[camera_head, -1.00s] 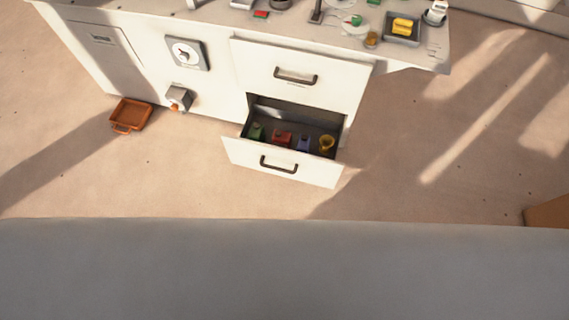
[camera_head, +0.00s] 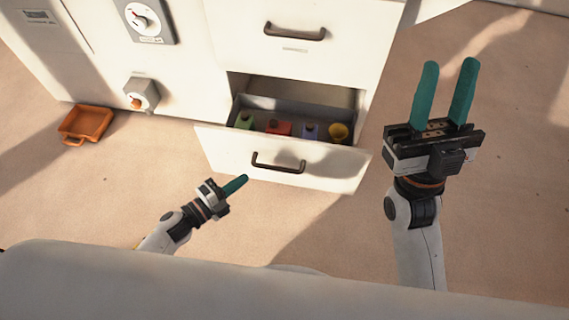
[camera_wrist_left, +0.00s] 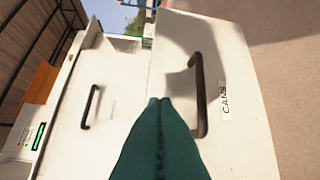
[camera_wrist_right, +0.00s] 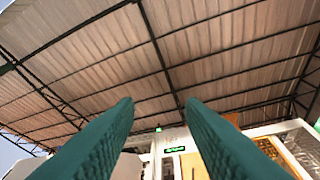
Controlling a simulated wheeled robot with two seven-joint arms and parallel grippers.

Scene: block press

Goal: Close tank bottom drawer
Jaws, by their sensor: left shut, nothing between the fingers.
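The bottom drawer (camera_head: 325,169) is pulled out of the white cabinet. Several small items lie inside it, among them a red one (camera_head: 277,128) and a yellow cup (camera_head: 339,132). Its front carries a dark handle (camera_head: 278,163), and the left wrist view shows it with a "CANS" label (camera_wrist_left: 226,99). My left gripper (camera_head: 242,179) is shut and empty, just in front of the drawer front, below and left of the handle. I cannot tell whether it touches. My right gripper (camera_head: 446,83) is open and empty, raised to the right of the cabinet, fingers pointing up.
The closed upper drawer (camera_head: 300,50) has its own handle (camera_head: 295,32). A dial (camera_head: 142,20) and a knob box (camera_head: 139,95) are on the cabinet front at left. An orange tray (camera_head: 86,124) lies on the floor at left. The floor right of the drawer is clear.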

